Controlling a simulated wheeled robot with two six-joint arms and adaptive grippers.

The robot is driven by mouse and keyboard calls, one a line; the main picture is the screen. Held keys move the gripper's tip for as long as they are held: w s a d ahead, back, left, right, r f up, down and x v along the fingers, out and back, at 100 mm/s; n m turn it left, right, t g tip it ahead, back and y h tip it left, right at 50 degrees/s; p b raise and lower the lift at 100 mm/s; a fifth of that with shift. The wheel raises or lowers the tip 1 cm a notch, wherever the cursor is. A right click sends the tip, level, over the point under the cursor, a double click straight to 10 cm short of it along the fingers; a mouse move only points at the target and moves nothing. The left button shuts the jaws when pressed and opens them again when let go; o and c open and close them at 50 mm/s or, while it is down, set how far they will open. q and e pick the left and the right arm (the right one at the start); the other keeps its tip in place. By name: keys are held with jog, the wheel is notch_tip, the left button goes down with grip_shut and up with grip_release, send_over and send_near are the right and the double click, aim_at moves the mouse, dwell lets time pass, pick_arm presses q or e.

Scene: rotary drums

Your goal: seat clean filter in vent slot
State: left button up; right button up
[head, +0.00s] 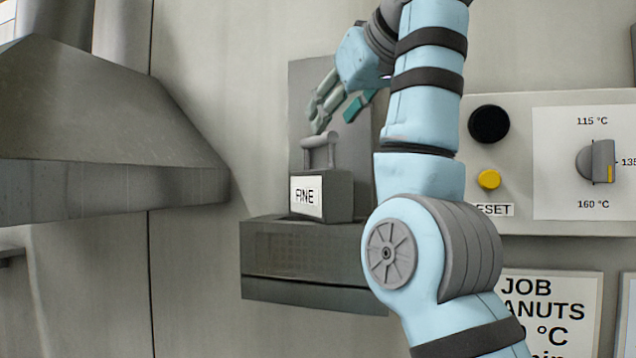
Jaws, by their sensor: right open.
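The filter (340,205) is a dark grey block with a white label reading "FINE" and a grey loop handle (320,150) on top. It sits upright at the top of the dark vent housing (300,255) on the wall; how deep it goes in cannot be told. My right gripper (337,118) is open just above the handle, with its fingers pointing down and apart. It seems clear of the handle and holds nothing. My right arm hides the right part of the housing. My left gripper is not in view.
A large metal hood (95,130) juts out at the left. A control panel (515,130) at the right has a black knob, a yellow button (488,180) and a temperature dial (597,161). Job signs (545,305) hang below it. Bare wall lies between hood and housing.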

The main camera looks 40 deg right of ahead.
aim_at(318, 139)
jog(key=shift+w+d, duration=0.25)
jog(key=shift+w, duration=0.15)
jog(key=x, duration=0.2)
jog(key=p+x, duration=0.1)
jog(key=x, duration=0.5)
jog(key=shift+a+f, duration=0.2)
jog(key=shift+f, duration=0.1)
jog(key=shift+s, duration=0.45)
jog(key=shift+s+r, duration=0.15)
jog(key=shift+s, duration=0.05)
jog(key=c, duration=0.7)
grip_shut()
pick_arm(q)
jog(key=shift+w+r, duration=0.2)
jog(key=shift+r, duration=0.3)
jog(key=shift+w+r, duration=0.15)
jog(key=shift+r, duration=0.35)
pick_arm(e)
jog(key=shift+w+a, duration=0.1)
jog(key=shift+w, duration=0.05)
